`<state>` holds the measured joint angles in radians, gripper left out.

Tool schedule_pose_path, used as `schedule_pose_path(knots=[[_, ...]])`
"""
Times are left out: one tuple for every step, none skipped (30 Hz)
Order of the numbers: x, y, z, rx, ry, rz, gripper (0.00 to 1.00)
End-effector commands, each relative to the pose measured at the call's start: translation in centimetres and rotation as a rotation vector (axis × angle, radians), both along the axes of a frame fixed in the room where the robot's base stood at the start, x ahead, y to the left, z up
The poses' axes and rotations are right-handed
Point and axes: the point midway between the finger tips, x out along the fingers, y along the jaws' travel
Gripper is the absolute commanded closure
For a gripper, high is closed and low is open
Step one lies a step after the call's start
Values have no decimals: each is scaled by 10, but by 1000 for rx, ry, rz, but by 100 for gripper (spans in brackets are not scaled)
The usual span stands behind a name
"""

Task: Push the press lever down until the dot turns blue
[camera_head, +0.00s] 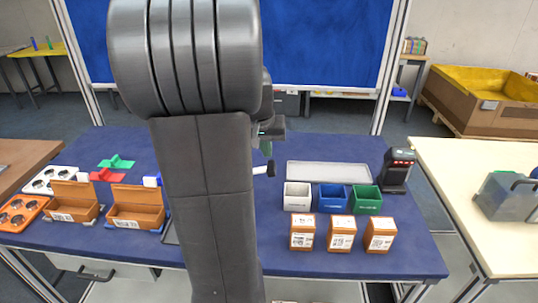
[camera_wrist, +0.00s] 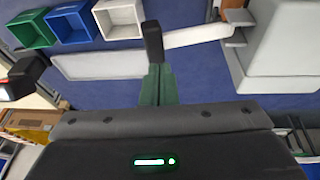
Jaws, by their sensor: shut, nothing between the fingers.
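The press (camera_wrist: 285,50) is a pale grey body at the right of the wrist view. Its white lever (camera_wrist: 195,36) sticks out to the left and ends in a black knob (camera_wrist: 152,42). The knob (camera_head: 271,168) also shows in the head view, just right of my arm, which hides the press there. My gripper (camera_wrist: 157,72) is shut and empty, its green fingers pointing at the knob. In the wrist view the fingertips overlap the knob's lower end; I cannot tell whether they touch. In the head view my gripper (camera_head: 266,148) is just above the knob. The press's dot is not visible.
White (camera_head: 297,196), blue (camera_head: 333,198) and green (camera_head: 366,201) bins stand right of the lever, before a grey tray (camera_head: 340,172). Several labelled brown boxes (camera_head: 341,233) stand in front. A black scanner (camera_head: 397,172) is at the right. Open brown boxes (camera_head: 137,207) sit left.

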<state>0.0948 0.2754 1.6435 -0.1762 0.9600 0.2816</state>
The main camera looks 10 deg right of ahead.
Motion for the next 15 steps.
schedule_pose_path(knots=[[-2,-2,-7,0,4,-1,100],[-2,-3,-10,0,3,-1,100],[-2,-4,-14,0,3,-1,100],[-2,-5,-16,-1,1,0,100],[-2,-5,-18,-1,1,0,100],[-2,-6,-21,-1,1,1,100],[-2,-6,-22,-1,1,1,100],[-2,-6,-23,-1,1,1,100],[-2,-6,-24,0,0,1,100],[-2,-6,-24,0,0,1,100],[-2,-6,-24,-1,-1,1,100],[-2,-6,-24,-1,-1,1,100],[-2,-6,-24,-1,-1,1,100],[-2,-6,-24,-1,-1,1,100],[-2,-6,-24,-1,-1,1,100]])
